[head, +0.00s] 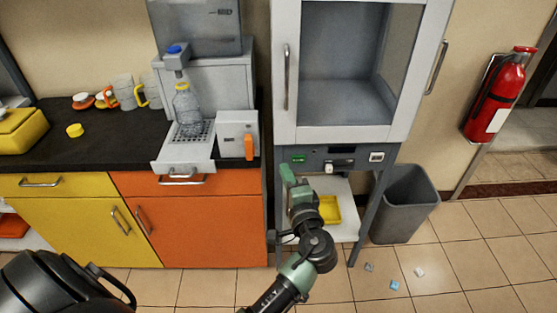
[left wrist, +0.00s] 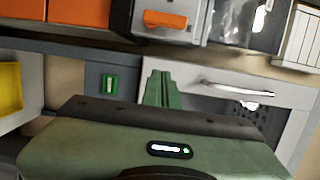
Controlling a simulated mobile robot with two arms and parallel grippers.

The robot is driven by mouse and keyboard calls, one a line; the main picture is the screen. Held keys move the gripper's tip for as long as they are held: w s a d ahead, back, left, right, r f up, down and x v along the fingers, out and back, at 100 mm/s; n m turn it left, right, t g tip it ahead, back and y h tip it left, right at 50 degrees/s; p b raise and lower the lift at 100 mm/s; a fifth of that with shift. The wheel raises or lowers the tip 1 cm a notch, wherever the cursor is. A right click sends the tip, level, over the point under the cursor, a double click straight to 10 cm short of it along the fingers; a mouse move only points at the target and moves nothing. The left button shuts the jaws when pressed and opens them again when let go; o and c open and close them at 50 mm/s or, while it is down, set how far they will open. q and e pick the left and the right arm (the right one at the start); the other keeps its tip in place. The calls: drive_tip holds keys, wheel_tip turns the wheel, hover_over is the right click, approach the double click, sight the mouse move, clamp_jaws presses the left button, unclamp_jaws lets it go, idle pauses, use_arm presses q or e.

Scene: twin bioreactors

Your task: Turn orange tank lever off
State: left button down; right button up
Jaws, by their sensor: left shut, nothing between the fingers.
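The orange lever (head: 249,146) is on the front of a small grey box (head: 229,132) at the right end of the dark counter. It points downward in the head view, and it also shows at the top of the left wrist view (left wrist: 165,20). My left gripper (head: 287,174) is in front of the glass cabinet's stand, to the lower right of the lever and apart from it. Its green fingers (left wrist: 158,88) are shut together and empty. My right gripper is in neither view.
A clear bottle (head: 187,104) stands on a drip tray beside the grey box. The white cabinet (head: 288,128) has a control panel with a green switch (head: 298,159). A yellow tray (head: 330,209) is on its lower shelf. A grey bin (head: 405,205) stands right.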

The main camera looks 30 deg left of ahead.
use_arm(q)
drive_tip(key=w+a+p, duration=0.1)
drive_tip(key=a, duration=0.2)
drive_tip(key=w+a+p, duration=0.1)
drive_tip(key=w+a, duration=0.1)
drive_tip(key=a, duration=0.2)
drive_tip(key=w+a+r+p, duration=0.1)
drive_tip(key=w+a+p, duration=0.1)
drive_tip(key=a, duration=0.1)
drive_tip(key=shift+a+r, duration=0.1)
drive_tip(key=shift+a, duration=0.05)
drive_tip(key=shift+s+a, duration=0.2)
drive_tip(key=shift+a, duration=0.1)
drive_tip(key=shift+w, duration=0.1)
drive_tip(key=shift+a+n, duration=0.15)
drive_tip(key=shift+n, duration=0.15)
